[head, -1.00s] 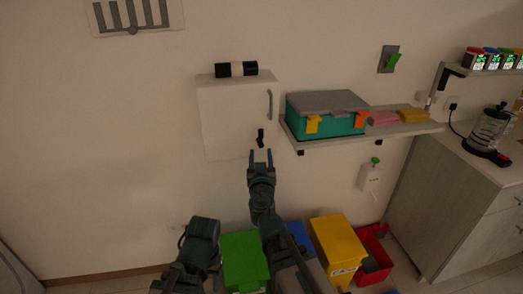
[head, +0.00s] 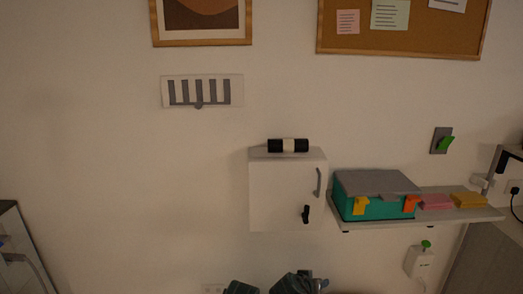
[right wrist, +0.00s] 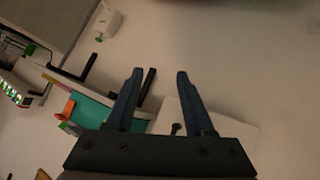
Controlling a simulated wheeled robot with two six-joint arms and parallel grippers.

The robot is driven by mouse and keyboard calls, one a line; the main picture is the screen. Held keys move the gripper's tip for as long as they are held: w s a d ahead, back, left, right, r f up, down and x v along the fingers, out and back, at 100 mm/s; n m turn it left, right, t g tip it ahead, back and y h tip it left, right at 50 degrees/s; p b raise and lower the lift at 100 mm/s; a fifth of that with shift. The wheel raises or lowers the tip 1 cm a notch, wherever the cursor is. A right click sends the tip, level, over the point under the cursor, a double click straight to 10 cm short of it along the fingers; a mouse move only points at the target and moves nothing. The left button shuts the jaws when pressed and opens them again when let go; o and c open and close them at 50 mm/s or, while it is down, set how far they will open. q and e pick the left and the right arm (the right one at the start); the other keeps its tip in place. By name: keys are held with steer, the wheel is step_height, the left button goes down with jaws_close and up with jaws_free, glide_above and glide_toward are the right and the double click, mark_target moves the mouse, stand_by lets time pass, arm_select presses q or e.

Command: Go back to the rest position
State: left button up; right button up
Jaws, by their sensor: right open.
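My right gripper (right wrist: 157,92) shows in the right wrist view with its two dark fingers apart and nothing between them. Beyond it are the white wall cabinet (right wrist: 232,130) and the teal box (right wrist: 97,110). In the head view only the tops of dark arm parts of mine show at the bottom edge, and the fingertips are not clear there. My left gripper cannot be made out in either view.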

arm_select(q)
step_height(320, 180, up, 4)
steer(key=p, duration=0.2)
steer(key=shift+f+p, duration=0.25)
steer(key=shift+p, duration=0.05)
arm_select(e)
steer(key=s+a+f+n+g+y, duration=0.2)
steer(key=s+a+n+g, duration=0.1)
steer(key=s, duration=0.5)
steer(key=s+a+f+n+g+y, duration=0.2)
steer(key=s+a+n+g+y, duration=0.1)
steer(key=s+a+g, duration=0.2)
steer(key=s+a, duration=0.2)
steer(key=a, duration=0.1)
steer(key=shift+s+f+n+g, duration=0.3)
steer(key=shift+s+f, duration=0.1)
